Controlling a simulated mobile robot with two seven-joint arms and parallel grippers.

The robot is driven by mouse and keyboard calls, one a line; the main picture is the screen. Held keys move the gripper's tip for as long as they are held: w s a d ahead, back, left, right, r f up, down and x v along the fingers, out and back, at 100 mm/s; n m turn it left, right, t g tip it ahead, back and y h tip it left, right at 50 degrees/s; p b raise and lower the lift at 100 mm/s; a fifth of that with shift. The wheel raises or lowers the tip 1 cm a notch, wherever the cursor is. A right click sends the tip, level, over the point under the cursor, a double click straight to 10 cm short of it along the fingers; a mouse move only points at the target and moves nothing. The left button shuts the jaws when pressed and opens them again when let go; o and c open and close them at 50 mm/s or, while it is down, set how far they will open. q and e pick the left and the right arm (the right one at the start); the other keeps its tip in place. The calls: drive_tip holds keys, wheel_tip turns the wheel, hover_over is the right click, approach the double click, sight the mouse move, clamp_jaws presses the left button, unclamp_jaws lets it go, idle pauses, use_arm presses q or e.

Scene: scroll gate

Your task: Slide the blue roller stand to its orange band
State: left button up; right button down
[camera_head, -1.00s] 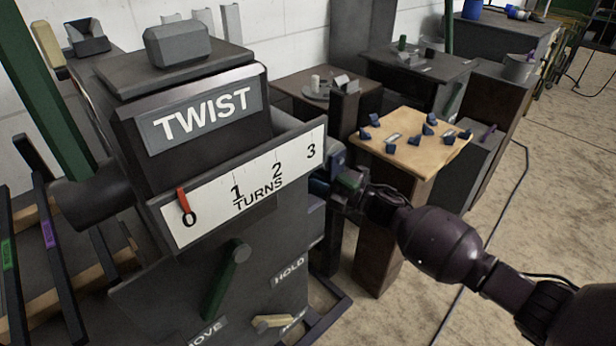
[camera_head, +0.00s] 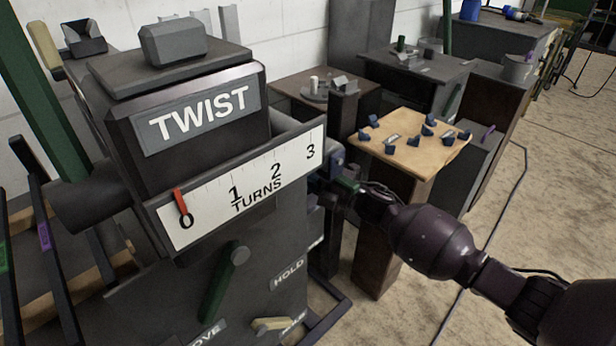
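A dark machine labelled TWIST (camera_head: 205,120) fills the left and middle. Its white TURNS scale (camera_head: 245,190) has a red pointer (camera_head: 180,202) at 0. My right arm comes in from the right, and my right gripper (camera_head: 335,188) is at the machine's right side, beside the end of the scale. Its fingers are small, dark and partly hidden, so I cannot tell whether they are open or hold anything. A small dark-blue part (camera_head: 337,157) shows just above the gripper; I cannot tell if it is the roller stand. No orange band is discernible. My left gripper is not in view.
A green lever (camera_head: 222,283) and a HOLD label (camera_head: 288,273) are on the machine's front. A wooden-topped table (camera_head: 412,158) with several small blue blocks stands behind my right arm. A rack with dark bars (camera_head: 45,245) is at the left. Open floor (camera_head: 560,190) lies at the right.

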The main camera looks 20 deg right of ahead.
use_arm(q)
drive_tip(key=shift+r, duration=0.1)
use_arm(e)
drive_tip(key=shift+r, duration=0.15)
wheel_tip(320, 180, up, 5)
drive_tip(key=shift+w+f+p, duration=0.15)
drive_tip(key=shift+f+p, duration=0.05)
drive_tip(key=shift+p, duration=1)
wheel_tip(320, 180, up, 6)
drive_tip(key=p, duration=0.3)
drive_tip(key=shift+f, duration=0.15)
drive_tip(key=shift+r, duration=0.2)
drive_tip(key=shift+f, duration=0.25)
drive_tip(key=c, duration=1.1)
unclamp_jaws()
drive_tip(key=shift+f, duration=0.15)
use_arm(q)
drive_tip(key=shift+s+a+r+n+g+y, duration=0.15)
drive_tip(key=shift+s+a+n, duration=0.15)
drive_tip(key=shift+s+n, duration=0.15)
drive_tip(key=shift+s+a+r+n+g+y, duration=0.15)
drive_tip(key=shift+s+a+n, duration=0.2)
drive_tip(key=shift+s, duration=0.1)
use_arm(e)
drive_tip(key=shift+s, duration=0.2)
